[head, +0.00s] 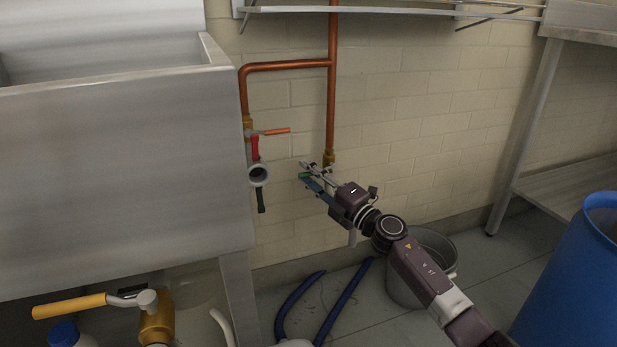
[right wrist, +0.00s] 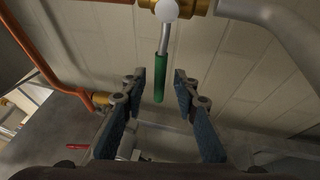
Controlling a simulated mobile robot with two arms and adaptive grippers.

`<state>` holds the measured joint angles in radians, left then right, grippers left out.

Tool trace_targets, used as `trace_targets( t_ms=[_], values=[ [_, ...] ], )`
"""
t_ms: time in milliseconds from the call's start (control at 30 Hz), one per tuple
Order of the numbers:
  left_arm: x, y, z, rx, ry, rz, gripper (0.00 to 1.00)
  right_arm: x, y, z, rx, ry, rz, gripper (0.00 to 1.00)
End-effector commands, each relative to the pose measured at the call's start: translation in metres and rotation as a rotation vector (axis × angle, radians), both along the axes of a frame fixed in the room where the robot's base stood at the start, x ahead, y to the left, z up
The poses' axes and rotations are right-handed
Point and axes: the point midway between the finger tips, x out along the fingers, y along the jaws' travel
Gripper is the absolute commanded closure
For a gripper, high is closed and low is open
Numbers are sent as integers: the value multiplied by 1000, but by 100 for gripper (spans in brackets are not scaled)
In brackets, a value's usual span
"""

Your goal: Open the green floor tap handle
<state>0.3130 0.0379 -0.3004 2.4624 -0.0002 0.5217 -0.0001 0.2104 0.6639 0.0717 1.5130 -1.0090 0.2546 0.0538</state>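The green tap handle (right wrist: 159,78) hangs on a metal lever from a brass valve (right wrist: 190,6) in the right wrist view. In the head view only a small green part of the handle (head: 304,175) shows, beside the fingers, below the brass fitting (head: 329,158) on the vertical copper pipe. My right gripper (head: 313,173) is open. In the right wrist view its two blue-padded fingers (right wrist: 160,86) stand on either side of the handle's lower end, with gaps visible on both sides. My left gripper is not in view.
A red-handled tap (head: 255,147) with a grey outlet is on the copper pipe at left. A steel sink (head: 120,170) fills the left. A yellow-handled brass valve (head: 155,318) is in front. A metal bucket (head: 433,250), blue hoses (head: 345,298) and a blue barrel (head: 570,285) stand low.

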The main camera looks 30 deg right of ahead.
Motion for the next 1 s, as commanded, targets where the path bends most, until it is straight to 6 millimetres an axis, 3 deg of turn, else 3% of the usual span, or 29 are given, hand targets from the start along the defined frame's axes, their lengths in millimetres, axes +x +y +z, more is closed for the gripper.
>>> trace_targets(
  t_ms=[267, 533, 1000],
  values=[
    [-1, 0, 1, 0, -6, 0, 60, 2, 0, 1, 1, 0, -1, 72],
    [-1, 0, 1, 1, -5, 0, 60, 2, 0, 1, 1, 0, 0, 100],
    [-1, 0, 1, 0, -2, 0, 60, 2, 1, 1, 7, -1, 0, 100]
  ],
)
